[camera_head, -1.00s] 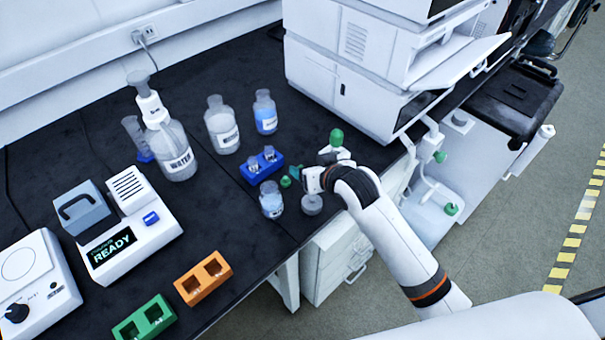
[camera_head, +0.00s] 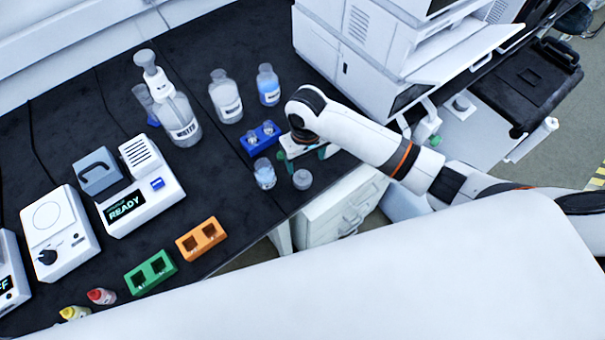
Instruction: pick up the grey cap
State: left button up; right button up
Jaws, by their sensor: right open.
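The grey cap (camera_head: 302,179) is a small round grey piece on the black bench near its front edge, just right of a small clear bottle (camera_head: 264,174). My right gripper (camera_head: 304,156) is just behind the cap in the head view, pointing down with its green-tipped fingers spread apart. It is open and I see nothing between the fingers. The gripper's height above the bench is hard to tell. My left gripper is not in view.
A blue rack (camera_head: 259,139) with small vials stands left of the gripper. Bottles stand behind it, and the white instrument stack (camera_head: 350,50) is at the back right. An orange rack (camera_head: 201,239) and a green rack (camera_head: 151,272) sit at the front left.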

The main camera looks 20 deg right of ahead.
aim_at(303, 175)
jog(key=f, duration=0.5)
jog(key=f+p, duration=0.1)
jog(key=f, duration=0.2)
jog(key=shift+a, duration=0.4)
jog(key=c, duration=1)
